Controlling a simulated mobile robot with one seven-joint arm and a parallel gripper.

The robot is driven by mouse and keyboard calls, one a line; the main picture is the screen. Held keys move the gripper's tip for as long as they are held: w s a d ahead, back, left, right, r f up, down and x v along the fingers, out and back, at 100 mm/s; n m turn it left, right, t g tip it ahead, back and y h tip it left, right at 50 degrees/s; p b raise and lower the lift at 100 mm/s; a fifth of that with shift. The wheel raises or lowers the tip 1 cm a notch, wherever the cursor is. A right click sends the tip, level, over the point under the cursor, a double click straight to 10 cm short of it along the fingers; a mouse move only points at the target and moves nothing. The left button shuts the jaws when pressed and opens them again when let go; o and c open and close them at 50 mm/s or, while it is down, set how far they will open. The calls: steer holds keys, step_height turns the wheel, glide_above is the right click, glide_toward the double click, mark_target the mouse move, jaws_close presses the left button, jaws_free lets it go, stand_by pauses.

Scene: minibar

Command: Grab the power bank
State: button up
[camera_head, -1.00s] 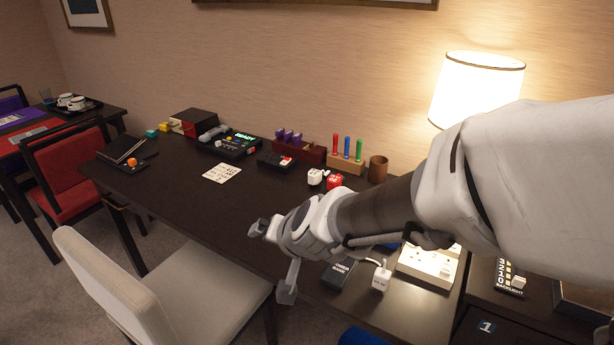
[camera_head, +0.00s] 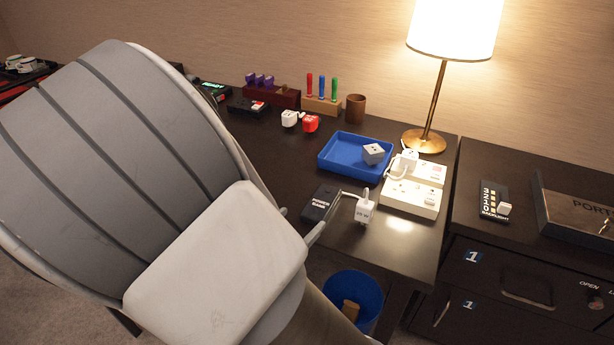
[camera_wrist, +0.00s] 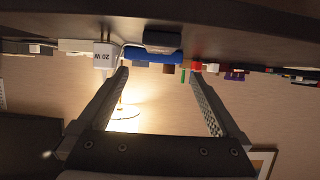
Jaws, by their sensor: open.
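The power bank (camera_head: 320,204) is a black box with white lettering. It lies on the dark desk near the front edge, left of a white charger block (camera_head: 364,208). In the wrist view, which is upside down, the power bank (camera_wrist: 163,38) shows as a dark box beyond the fingers, with the charger (camera_wrist: 104,56) marked 20 W beside it. My gripper (camera_wrist: 160,73) is open and empty, its two fingers spread toward the desk edge. In the head view my arm hides most of it; a grey finger part shows just in front of the power bank.
A blue tray (camera_head: 328,153) with a white cube (camera_head: 373,154) sits behind the power bank. White power strips (camera_head: 412,197) and a lit lamp (camera_head: 425,140) stand to the right. A white cable runs by the charger. A blue bin (camera_head: 366,297) is below the desk edge.

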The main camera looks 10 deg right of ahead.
steer(key=b, duration=0.4)
glide_toward(322, 201)
steer(key=x, duration=0.5)
steer(key=shift+f, duration=0.15)
steer(key=b+x, duration=0.3)
steer(key=x, duration=0.1)
steer(key=shift+w+d+f, duration=0.1)
steer(key=shift+w+f, duration=0.05)
steer(key=shift+w, duration=0.05)
steer(key=shift+w+d, duration=0.15)
steer(key=shift+w, duration=0.05)
jaws_close()
